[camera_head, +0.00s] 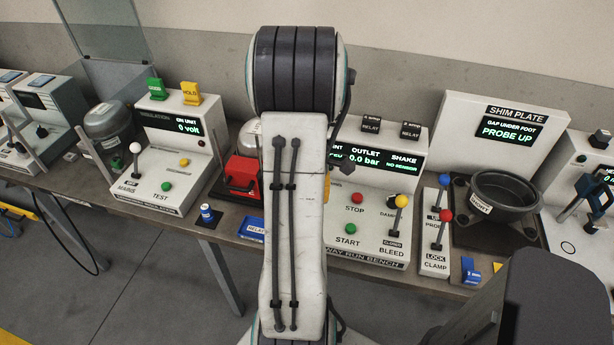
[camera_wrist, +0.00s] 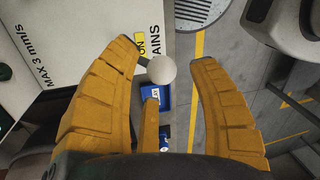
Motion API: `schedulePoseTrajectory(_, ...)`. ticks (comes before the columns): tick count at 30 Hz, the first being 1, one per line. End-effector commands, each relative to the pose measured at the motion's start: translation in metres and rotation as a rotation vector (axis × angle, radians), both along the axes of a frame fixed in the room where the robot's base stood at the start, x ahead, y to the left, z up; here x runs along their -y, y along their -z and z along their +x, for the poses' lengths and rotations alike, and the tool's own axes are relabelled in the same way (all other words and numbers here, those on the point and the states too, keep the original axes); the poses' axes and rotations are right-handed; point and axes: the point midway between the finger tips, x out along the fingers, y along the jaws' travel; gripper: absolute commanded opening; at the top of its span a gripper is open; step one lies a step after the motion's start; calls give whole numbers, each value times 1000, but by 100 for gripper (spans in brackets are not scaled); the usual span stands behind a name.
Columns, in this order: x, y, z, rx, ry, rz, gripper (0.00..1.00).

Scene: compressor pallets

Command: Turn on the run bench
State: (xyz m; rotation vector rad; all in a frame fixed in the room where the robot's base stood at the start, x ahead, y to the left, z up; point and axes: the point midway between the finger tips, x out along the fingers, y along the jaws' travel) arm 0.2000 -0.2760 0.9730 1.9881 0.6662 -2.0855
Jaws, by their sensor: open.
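The run bench (camera_head: 368,250) is a white console with a dark screen (camera_head: 376,158) reading "OUTLET 0.0 bar" and "SHAKE NO SENSOR". It has a red STOP button (camera_head: 357,198) and a green START button (camera_head: 351,229). My arm hides its left part in the head view. In the wrist view, a pale ball knob (camera_wrist: 162,69) on a short dark stem stands at the edge of a white panel (camera_wrist: 75,30) marked "MAINS", with a yellow "ON" label (camera_wrist: 141,45). My gripper (camera_wrist: 165,58) is open, its yellow fingers on either side of the knob, not closed on it.
A yellow-knobbed bleed lever (camera_head: 401,201) and a probe and clamp lever box (camera_head: 436,230) stand right of the buttons. A black pot (camera_head: 505,200) sits farther right. The insulation tester (camera_head: 160,180) is at left.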

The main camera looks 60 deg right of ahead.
Motion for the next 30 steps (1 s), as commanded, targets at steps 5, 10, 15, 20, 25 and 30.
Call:
schedulePoseTrajectory(5, 6, -32, 3, 2, 0, -4, 54)
schedulePoseTrajectory(10, 11, -59, 5, 1, 0, -3, 54)
schedulePoseTrajectory(15, 14, -78, 7, 1, 0, -2, 54)
schedulePoseTrajectory(20, 15, -88, 7, 0, 0, 0, 54)
schedulePoseTrajectory(25, 15, -92, 7, -1, 0, 2, 54)
schedulePoseTrajectory(30, 15, -92, 7, -1, 0, 2, 54)
